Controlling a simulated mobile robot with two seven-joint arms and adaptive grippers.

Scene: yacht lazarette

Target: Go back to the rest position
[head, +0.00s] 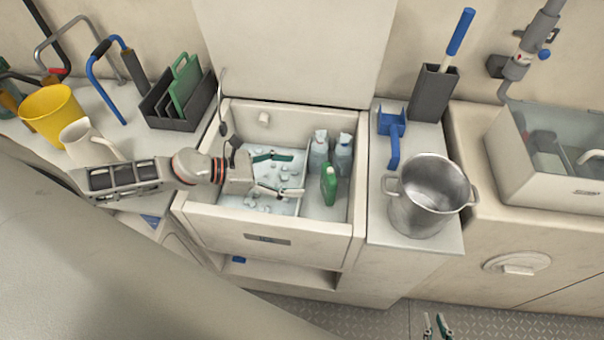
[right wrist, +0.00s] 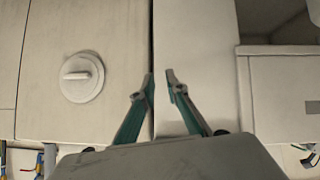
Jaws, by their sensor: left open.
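My left gripper (head: 296,175) reaches in from the left over the open white cooler box (head: 283,229). Its green-tipped fingers are spread, with nothing seen held between them. Below it lies ice (head: 262,199) in the box's left part. My right gripper (head: 434,319) shows only as two fingertips at the bottom edge of the head view, above the floor. In the right wrist view its fingers (right wrist: 160,77) point at pale cabinet fronts, with a narrow empty gap between the tips.
The cooler holds a green bottle (head: 329,186) and clear bottles (head: 343,153) close to my left gripper. A steel pot (head: 428,197) stands right of it. A yellow cup (head: 56,118) and white mug (head: 88,142) stand near my left arm. A round latch (right wrist: 81,76) projects from the cabinet.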

